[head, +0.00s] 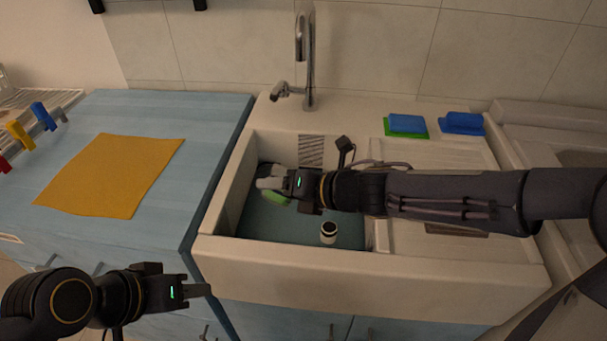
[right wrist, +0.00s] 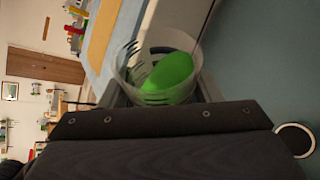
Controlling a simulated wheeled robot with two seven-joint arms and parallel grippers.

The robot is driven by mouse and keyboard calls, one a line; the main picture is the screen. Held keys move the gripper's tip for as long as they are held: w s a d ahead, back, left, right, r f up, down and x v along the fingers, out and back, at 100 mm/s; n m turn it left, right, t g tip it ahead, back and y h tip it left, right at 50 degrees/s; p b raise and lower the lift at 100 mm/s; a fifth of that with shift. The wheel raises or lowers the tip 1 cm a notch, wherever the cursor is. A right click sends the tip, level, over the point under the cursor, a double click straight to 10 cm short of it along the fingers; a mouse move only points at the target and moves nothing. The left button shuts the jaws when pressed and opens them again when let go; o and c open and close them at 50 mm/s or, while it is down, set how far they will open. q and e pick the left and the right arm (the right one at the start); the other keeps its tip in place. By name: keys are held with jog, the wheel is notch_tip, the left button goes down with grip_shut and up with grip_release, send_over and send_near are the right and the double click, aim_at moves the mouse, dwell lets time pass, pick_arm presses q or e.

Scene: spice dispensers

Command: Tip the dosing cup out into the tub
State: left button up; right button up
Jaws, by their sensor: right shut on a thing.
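My right gripper (head: 275,183) reaches into the sink from the right and is shut on a clear cup. The cup (right wrist: 128,62) shows in the right wrist view between the fingers, and it looks tilted. A green rounded thing (right wrist: 170,72) shows in or behind its clear wall; a green patch (head: 275,198) also shows beside the fingertips in the head view. A small white round tub (head: 328,239) with a dark opening stands on the sink floor, right of and nearer than the gripper; its rim shows in the right wrist view (right wrist: 311,140). My left gripper (head: 197,290) is over the front left, apart from these things.
The white sink (head: 300,262) has raised walls around a blue-grey floor. A faucet (head: 309,60) stands behind it. Blue and green sponges (head: 407,124) lie at the back right.

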jog(key=shift+w+d+r+m+g+y+p, duration=0.1)
jog(key=shift+r+m+g+y+p, duration=0.55)
jog(key=shift+p, duration=1.15)
jog(key=shift+w+r+m+g+y+p, duration=0.1)
jog(key=shift+r+m+g+y+p, duration=0.25)
jog(key=shift+m+p, duration=0.95)
dwell(0.3)
jog(key=shift+w+d+r+y+p, duration=0.35)
jog(key=shift+w+p, duration=0.2)
jog(key=shift+p, duration=1.3)
jog(key=shift+w+d+r+m+g+y+p, duration=0.15)
jog(key=shift+r+m+g+y+p, duration=0.1)
jog(key=shift+m+p, duration=0.3)
jog(key=shift+w+d+r+m+g+y+p, duration=0.15)
jog(key=shift+r+m+g+y+p, duration=0.1)
jog(key=shift+m+p, duration=0.25)
dwell(0.5)
